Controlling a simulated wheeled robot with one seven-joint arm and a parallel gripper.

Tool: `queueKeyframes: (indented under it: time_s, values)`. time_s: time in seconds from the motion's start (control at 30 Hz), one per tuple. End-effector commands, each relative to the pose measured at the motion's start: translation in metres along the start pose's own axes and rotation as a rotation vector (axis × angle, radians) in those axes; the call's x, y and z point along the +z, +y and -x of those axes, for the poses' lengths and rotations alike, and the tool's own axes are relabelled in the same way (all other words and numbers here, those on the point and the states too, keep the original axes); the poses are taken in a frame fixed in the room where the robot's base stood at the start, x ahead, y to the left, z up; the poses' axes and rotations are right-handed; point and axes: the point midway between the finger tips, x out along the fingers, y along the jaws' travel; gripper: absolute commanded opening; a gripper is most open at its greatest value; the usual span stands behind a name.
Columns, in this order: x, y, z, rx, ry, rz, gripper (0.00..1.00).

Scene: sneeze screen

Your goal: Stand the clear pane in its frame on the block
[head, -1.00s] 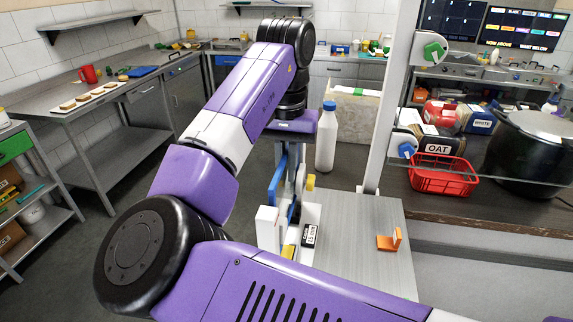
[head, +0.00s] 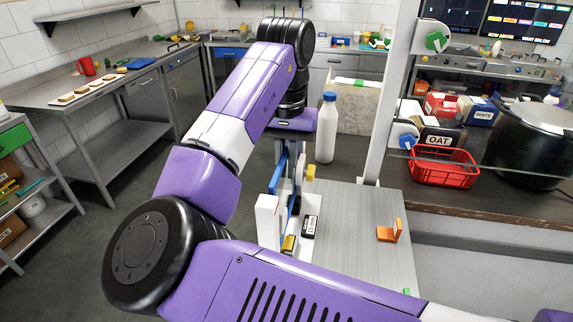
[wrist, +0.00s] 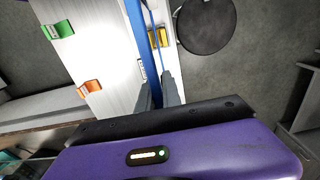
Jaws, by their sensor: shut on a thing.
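My gripper (wrist: 158,92) points down at the bench and is shut on the blue-edged pane (wrist: 137,35), seen nearly edge-on in the wrist view. In the head view the blue edge (head: 277,174) shows below my wrist, tilted; the clear sheet itself is hard to make out. Below it, white upright pieces (head: 267,218) with a yellow part (head: 289,243) stand at the left edge of the pale board. They look like the frame on its block. I cannot tell whether the pane touches them.
An orange bracket (head: 390,231) stands on the board (head: 355,225). A white post (head: 388,130) rises behind it. A white bottle (head: 327,130) stands behind my wrist. A red basket (head: 442,167) sits at right.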

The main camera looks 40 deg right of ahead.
Motion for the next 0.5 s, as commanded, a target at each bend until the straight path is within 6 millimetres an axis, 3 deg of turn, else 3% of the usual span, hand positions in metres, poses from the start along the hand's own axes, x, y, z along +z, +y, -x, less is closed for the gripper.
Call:
queueKeyframes:
  time_s: [0.5]
  values:
    - [-0.0001, -0.0002, -0.0093, -0.001, 0.001, 0.000, 0.00]
